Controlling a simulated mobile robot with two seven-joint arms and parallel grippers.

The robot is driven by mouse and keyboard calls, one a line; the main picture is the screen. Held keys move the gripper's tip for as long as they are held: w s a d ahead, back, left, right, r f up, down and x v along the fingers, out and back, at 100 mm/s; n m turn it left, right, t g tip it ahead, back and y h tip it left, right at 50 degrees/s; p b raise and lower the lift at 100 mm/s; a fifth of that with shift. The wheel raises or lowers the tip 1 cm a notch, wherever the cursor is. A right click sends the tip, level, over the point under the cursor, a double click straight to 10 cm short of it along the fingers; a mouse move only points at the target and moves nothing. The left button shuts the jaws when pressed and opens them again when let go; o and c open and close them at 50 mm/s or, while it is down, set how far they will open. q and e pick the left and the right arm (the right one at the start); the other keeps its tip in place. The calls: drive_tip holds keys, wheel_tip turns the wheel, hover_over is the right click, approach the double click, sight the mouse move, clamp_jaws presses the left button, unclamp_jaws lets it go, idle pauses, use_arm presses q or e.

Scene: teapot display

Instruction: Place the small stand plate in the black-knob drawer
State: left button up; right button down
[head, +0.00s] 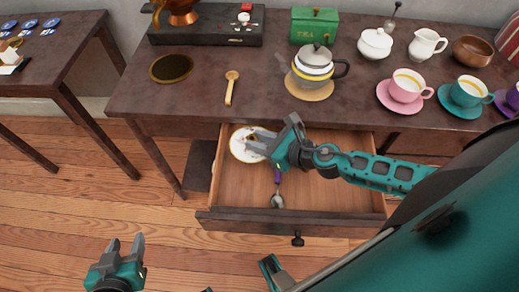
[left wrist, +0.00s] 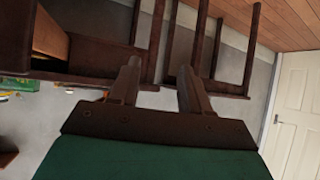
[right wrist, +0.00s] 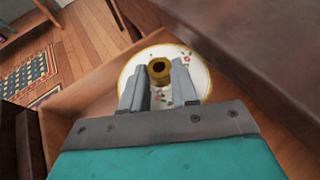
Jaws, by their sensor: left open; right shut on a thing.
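The small stand plate (head: 238,153) is white with a gold rim, a floral pattern and a gold central stem. It is at the open black-knob drawer's (head: 330,188) back left corner. In the right wrist view the plate (right wrist: 197,77) lies beyond my fingertips, its stem between them. My right gripper (head: 256,143) is shut on that stem. I cannot tell whether the plate touches the drawer floor. The black knob (head: 298,239) is on the drawer front. My left gripper (head: 127,246) is open and empty, low over the floor to the left; it also shows in the left wrist view (left wrist: 157,82).
A purple-handled spoon (head: 278,190) lies in the drawer; its right side is clear. The table (head: 190,110) above bears a teapot (head: 313,65), a wooden spoon (head: 232,88), a green tea box (head: 314,25) and several cups. A side table (head: 60,75) stands left.

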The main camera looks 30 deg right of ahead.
drive_tip(key=shift+f, duration=0.75)
drive_tip(key=shift+f+b, duration=0.25)
drive_tip(key=shift+b, duration=0.2)
wheel_tip(320, 180, down, 3)
drive_tip(key=b, duration=0.2)
drive_tip(key=shift+b, duration=0.3)
drive_tip(key=shift+f, duration=0.15)
drive_tip(key=c, duration=1.2)
unclamp_jaws()
drive_tip(key=o, duration=0.3)
use_arm(q)
drive_tip(key=shift+w+d+f+h, duration=0.25)
drive_tip(key=shift+w+d, duration=0.1)
drive_tip(key=shift+d, duration=0.25)
drive_tip(key=shift+w+d+f+h, duration=0.2)
drive_tip(key=shift+w+d, duration=0.15)
drive_tip(key=shift+d, duration=0.2)
use_arm(e)
drive_tip(key=shift+o, duration=0.2)
